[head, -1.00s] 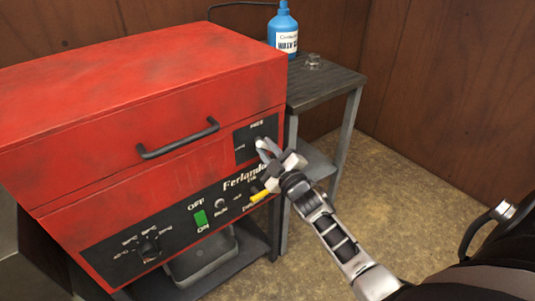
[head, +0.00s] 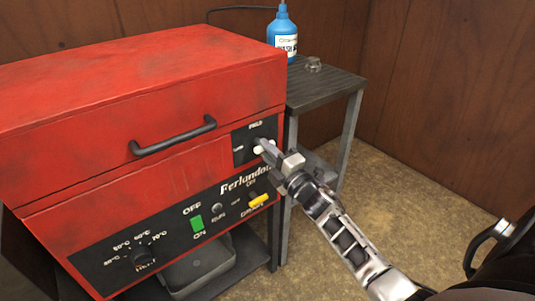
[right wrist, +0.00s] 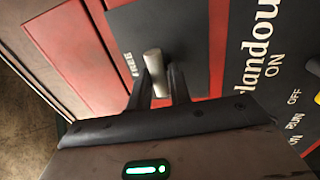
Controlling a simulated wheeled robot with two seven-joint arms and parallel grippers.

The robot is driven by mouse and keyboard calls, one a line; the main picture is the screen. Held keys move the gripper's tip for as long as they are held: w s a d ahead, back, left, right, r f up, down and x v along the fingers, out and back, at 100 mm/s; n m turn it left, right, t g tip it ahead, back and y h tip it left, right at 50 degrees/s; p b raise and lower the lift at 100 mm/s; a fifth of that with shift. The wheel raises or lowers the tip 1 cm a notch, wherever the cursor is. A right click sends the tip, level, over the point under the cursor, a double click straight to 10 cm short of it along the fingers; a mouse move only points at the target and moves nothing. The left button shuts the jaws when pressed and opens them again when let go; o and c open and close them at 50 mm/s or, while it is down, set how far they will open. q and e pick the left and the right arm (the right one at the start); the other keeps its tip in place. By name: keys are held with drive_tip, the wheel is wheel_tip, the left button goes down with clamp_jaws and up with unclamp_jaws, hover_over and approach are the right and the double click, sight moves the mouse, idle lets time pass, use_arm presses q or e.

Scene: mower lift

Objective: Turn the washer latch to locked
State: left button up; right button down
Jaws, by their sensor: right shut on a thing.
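The red washer (head: 110,95) fills the left of the head view. Its latch (head: 258,149) is a small pale metal lever on a dark square panel (head: 244,139) at the right of the front. My right gripper (head: 265,149) is at this panel, its fingers shut on the latch. In the right wrist view the grey latch lever (right wrist: 154,62) stands between the two dark fingers (right wrist: 159,88). The fingers hide part of the latch, and the panel lettering is too blurred to read surely. My left gripper is not in view.
Below the latch are a green switch (head: 197,223), a yellow switch (head: 258,201) and a heat dial (head: 142,256). A black handle (head: 173,137) sticks out from the lid. A blue bottle (head: 282,33) stands on the side table (head: 322,86). Floor at the right is clear.

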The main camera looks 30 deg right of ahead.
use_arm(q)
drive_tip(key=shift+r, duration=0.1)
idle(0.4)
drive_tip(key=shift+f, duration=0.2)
use_arm(e)
drive_tip(key=c, duration=1.3)
unclamp_jaws()
drive_tip(key=v, duration=1.6)
drive_tip(key=shift+d, duration=0.15)
use_arm(q)
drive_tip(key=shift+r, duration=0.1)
drive_tip(key=p, duration=0.2)
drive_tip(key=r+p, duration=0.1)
drive_tip(key=p, duration=0.1)
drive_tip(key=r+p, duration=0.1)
drive_tip(key=p, duration=0.1)
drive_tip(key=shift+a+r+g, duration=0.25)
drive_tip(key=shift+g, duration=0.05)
use_arm(e)
drive_tip(key=s+a+f+m+g+y, duration=0.1)
drive_tip(key=s+a+m+g, duration=0.3)
drive_tip(key=a+m, duration=0.4)
drive_tip(key=s+a+f+m+g+y, duration=0.1)
drive_tip(key=s+a+m+g, duration=0.4)
drive_tip(key=a, duration=0.9)
drive_tip(key=f+m, duration=0.1)
drive_tip(key=m, duration=0.2)
drive_tip(key=shift+s+m, duration=0.25)
drive_tip(key=shift+m, duration=0.05)
